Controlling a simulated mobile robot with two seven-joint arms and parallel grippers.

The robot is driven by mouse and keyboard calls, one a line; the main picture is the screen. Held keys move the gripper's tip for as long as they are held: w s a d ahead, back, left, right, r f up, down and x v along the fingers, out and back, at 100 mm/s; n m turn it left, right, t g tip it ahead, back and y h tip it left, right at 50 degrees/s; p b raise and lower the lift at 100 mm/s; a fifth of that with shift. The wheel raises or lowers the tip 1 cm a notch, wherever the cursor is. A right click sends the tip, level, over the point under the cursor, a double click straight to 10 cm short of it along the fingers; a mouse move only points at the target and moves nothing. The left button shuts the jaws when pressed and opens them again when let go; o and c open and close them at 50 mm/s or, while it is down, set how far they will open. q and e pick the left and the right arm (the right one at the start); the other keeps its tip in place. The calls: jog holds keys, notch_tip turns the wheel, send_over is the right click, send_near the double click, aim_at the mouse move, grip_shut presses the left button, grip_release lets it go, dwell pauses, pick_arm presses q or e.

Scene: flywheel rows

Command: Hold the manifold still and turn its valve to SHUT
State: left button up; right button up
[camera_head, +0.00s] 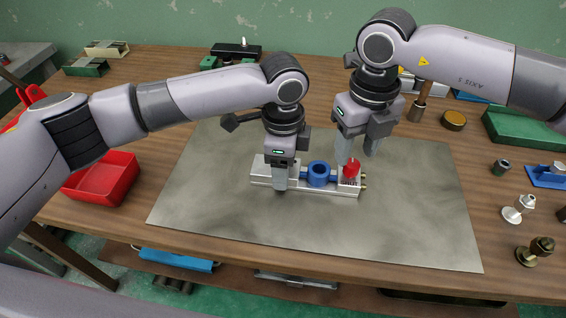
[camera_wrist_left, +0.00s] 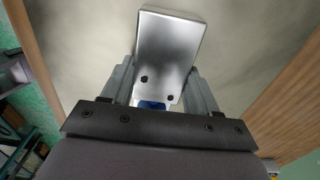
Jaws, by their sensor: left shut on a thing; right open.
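The manifold is a silver bar (camera_head: 320,190) lying on the grey mat. It has a blue ring-shaped part (camera_head: 318,174) at its middle and a red valve knob (camera_head: 352,168) near its right end. My left gripper (camera_head: 281,180) is shut on the manifold's silver block at the left end. That silver block (camera_wrist_left: 165,55) shows between the fingers in the left wrist view. My right gripper (camera_head: 357,155) is open, close above and behind the red knob. Whether its fingers touch the knob cannot be told. The knob's marking is too small to read.
The grey mat (camera_head: 420,220) has free room around the manifold. A red bin (camera_head: 105,178) stands at the left. Small metal fittings (camera_head: 519,208) and a green tray (camera_head: 525,128) stand at the right. A brown round tin (camera_head: 453,120) is behind the mat.

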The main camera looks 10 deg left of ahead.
aim_at(352, 163)
jog(key=shift+f, duration=1.9)
jog(key=shift+n, duration=2.5)
